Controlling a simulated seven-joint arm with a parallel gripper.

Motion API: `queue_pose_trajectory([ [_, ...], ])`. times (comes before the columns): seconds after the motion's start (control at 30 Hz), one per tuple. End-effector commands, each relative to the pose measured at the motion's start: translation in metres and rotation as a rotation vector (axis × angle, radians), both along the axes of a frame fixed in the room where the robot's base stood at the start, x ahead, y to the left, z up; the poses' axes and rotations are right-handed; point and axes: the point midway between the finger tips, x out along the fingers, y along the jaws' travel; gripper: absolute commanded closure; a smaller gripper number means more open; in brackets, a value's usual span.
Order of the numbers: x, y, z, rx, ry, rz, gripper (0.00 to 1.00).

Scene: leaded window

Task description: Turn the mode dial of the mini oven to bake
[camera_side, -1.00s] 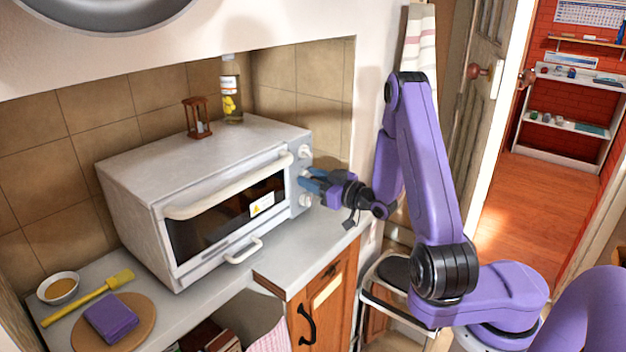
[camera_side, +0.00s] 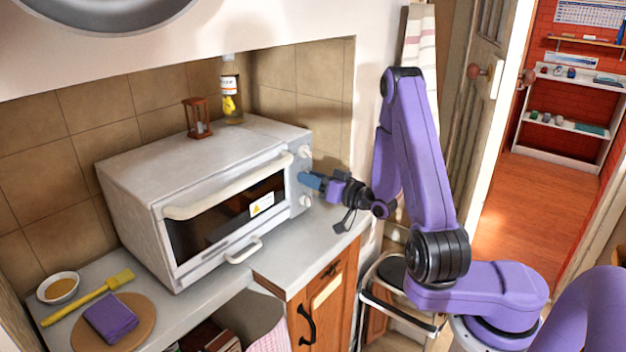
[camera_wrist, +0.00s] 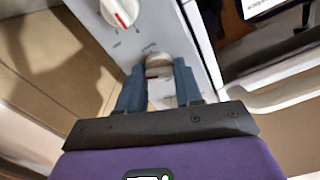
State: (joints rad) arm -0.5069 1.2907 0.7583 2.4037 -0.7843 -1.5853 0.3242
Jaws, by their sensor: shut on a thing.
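The mini oven (camera_side: 205,160) stands on the counter, its door shut, with a column of dials on the right of its front. My gripper (camera_side: 312,181) is at the middle dial and hides it in the side view. In the wrist view my gripper (camera_wrist: 160,88) has its two blue fingers on either side of this pale dial (camera_wrist: 158,70), shut on it. The marks around it are too small to read. The upper dial (camera_side: 305,152) and the lower dial (camera_side: 305,200) are free. Another white dial with a red mark (camera_wrist: 120,12) shows in the wrist view.
The oven's long door handle (camera_side: 228,187) juts out left of my gripper. An hourglass (camera_side: 198,118) and a bottle (camera_side: 231,92) stand behind on top. A bowl (camera_side: 58,288), yellow brush (camera_side: 90,297) and purple cloth (camera_side: 111,318) lie at the counter's left.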

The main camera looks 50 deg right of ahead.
Motion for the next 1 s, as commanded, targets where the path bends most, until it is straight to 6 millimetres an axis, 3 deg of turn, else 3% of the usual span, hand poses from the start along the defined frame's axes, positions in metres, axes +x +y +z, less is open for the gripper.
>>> queue_pose_trajectory([
  [0.4, -0.0003, -0.0008, -0.0003, 0.171, 0.000, -0.002, 0.95],
  [0.87, -0.0003, -0.0008, -0.0003, 0.186, 0.001, -0.002, 0.95],
  [0.9, -0.0003, -0.0008, -0.0003, 0.186, 0.001, -0.002, 0.62],
  [0.97, -0.0002, -0.0006, -0.0003, 0.186, 0.001, -0.002, 0.42],
  [1.0, -0.0002, -0.0006, -0.0003, 0.186, 0.001, -0.002, 0.40],
])
